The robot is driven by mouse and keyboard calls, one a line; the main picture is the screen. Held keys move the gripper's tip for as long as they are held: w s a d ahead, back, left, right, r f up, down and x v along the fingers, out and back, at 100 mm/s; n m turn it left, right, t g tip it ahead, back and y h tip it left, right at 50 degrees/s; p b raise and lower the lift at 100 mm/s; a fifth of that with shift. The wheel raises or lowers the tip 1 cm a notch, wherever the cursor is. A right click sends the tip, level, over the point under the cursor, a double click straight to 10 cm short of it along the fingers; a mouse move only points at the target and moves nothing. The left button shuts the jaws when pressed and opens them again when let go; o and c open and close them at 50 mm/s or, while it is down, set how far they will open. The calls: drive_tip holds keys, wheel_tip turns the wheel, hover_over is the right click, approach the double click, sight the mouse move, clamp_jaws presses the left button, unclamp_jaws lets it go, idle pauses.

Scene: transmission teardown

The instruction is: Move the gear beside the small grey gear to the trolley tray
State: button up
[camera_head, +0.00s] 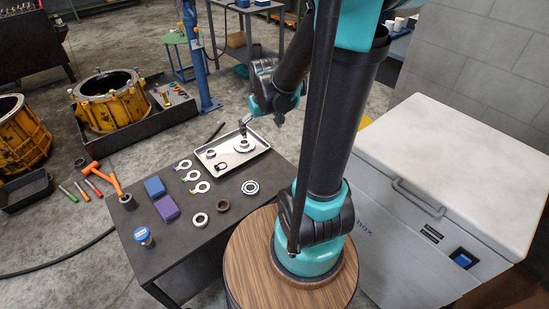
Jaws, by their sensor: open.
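The metal trolley tray (240,162) lies at the far end of the dark trolley top. A pale round gear (244,147) lies in it towards the right. My gripper (243,127) is open, pointing down just above and behind this gear; whether it touches the gear is too small to tell. A small grey ring (210,153) and a dark open clip (221,167) also lie in the tray. On the trolley in front of the tray are a brown toothed ring (222,205) and, beside it, a small grey ring-shaped part (200,219). I cannot tell surely which is the small grey gear.
A blue post (197,60) rises behind. A white cabinet (440,165) is at right.

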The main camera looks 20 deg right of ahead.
drive_tip(key=s+f+m+t, duration=0.1)
drive_tip(key=s+f, duration=0.1)
drive_tip(key=s, duration=1)
drive_tip(key=shift+s+d, duration=0.25)
drive_tip(key=shift+d, duration=0.1)
idle(0.4)
